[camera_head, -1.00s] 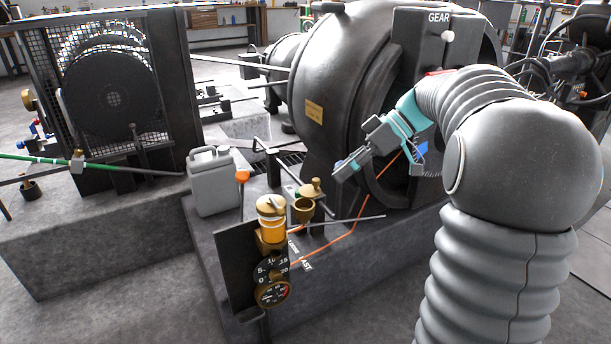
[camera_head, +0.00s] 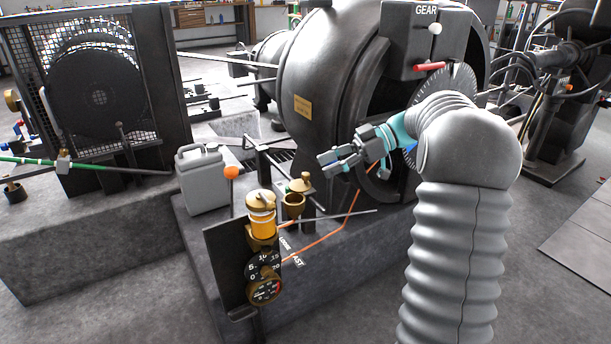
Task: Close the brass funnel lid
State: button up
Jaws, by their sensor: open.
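The brass funnel (camera_head: 293,207) stands on the dark plinth beside the machine, just right of the oiler. Its cup shows an open mouth. The brass funnel lid (camera_head: 301,184), with a small knob, is behind and slightly right of the mouth, swung off it. My gripper (camera_head: 325,165) is open and empty. It points left, appearing above and to the right of the lid, with a visible gap. Its exact distance in depth is hard to tell.
An amber oiler with a brass cap (camera_head: 262,222) stands left of the funnel above a dial gauge (camera_head: 265,290). An orange-knobbed lever (camera_head: 231,173) and grey canister (camera_head: 203,180) are further left. A thin rod (camera_head: 345,215) and orange pipe (camera_head: 322,240) lie right of the funnel.

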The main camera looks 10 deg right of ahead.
aim_at(306, 173)
jog(key=x, duration=0.6)
jog(key=shift+a+f, duration=0.1)
jog(key=shift+a, duration=0.2)
grip_shut()
